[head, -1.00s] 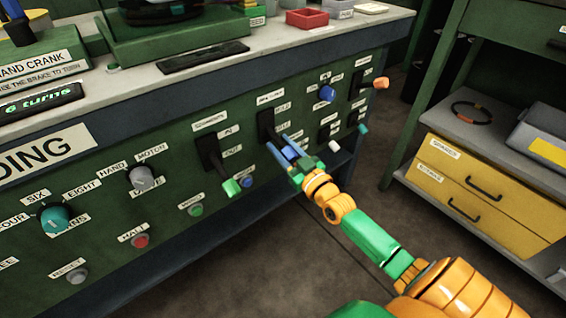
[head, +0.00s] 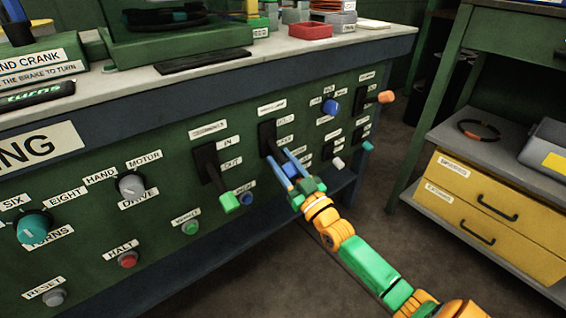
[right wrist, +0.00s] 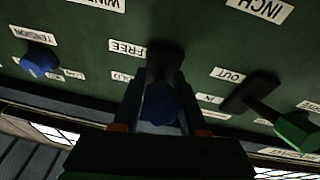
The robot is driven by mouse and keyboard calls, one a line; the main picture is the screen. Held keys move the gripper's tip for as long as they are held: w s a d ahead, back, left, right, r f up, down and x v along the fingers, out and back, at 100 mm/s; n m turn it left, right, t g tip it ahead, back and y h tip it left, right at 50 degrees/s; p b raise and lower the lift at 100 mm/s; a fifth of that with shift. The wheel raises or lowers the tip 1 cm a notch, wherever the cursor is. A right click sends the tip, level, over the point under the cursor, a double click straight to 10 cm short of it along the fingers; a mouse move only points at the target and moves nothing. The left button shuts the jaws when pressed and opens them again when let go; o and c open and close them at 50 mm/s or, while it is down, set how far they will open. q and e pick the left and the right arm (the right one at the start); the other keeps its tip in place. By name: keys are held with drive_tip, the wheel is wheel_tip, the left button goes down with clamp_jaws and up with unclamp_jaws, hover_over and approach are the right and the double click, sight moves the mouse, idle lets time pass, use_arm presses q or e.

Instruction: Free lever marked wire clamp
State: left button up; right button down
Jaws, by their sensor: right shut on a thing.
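The wire clamp lever has a black mounting plate (head: 267,137) on the green panel, with small labels beside it. In the right wrist view, where the labels appear upside down, its blue knob (right wrist: 160,104) sits between my fingers and a label reading FREE (right wrist: 127,48) is beside its dark base. My right gripper (head: 284,163) is shut on the lever's blue knob. The fingers hide part of the lever, and I cannot tell its exact angle. My left gripper is not in view.
A blue knob (head: 330,106) and an orange-handled lever (head: 385,97) are to the right. Yellow drawers (head: 470,200) stand across a strip of open floor.

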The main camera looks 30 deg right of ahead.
drive_tip(key=shift+c, duration=2.3)
unclamp_jaws()
drive_tip(key=shift+w, duration=0.1)
drive_tip(key=shift+s+f, duration=0.1)
drive_tip(key=shift+s, duration=0.1)
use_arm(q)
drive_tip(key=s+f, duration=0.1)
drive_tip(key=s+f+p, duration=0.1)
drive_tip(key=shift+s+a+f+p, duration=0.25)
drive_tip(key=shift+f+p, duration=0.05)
use_arm(e)
drive_tip(key=v, duration=0.6)
drive_tip(key=shift+s, duration=0.35)
drive_tip(key=shift+f, duration=0.1)
